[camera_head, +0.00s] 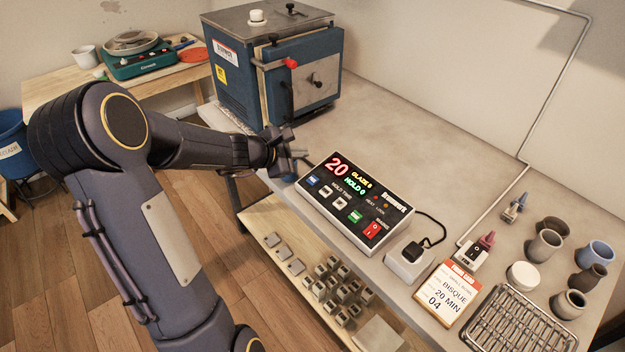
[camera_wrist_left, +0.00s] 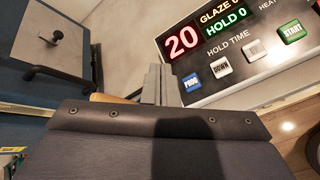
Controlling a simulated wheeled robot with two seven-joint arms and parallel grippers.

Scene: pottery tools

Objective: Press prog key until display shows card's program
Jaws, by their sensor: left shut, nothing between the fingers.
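The controller box (camera_head: 352,206) lies on the grey bench; its display (camera_head: 337,167) shows a red 20, GLAZE with a small digit that I cannot read surely, and HOLD 0. The blue PROG key (camera_head: 313,181) is at the panel's left end and also shows in the left wrist view (camera_wrist_left: 191,82). The card (camera_head: 447,294) reads BISQUE, 20 MIN, 04. My left gripper (camera_head: 290,163) is shut and empty, just left of the box near the PROG key. In the wrist view its fingertips (camera_wrist_left: 160,82) look apart from the key. My right gripper is out of view.
A blue kiln (camera_head: 272,65) stands behind my left gripper. The DOWN, UP and green START keys (camera_head: 355,215) and a red switch (camera_head: 373,229) share the panel. A plug block (camera_head: 408,261), several pots (camera_head: 594,255) and a wire rack (camera_head: 515,325) stand to the right.

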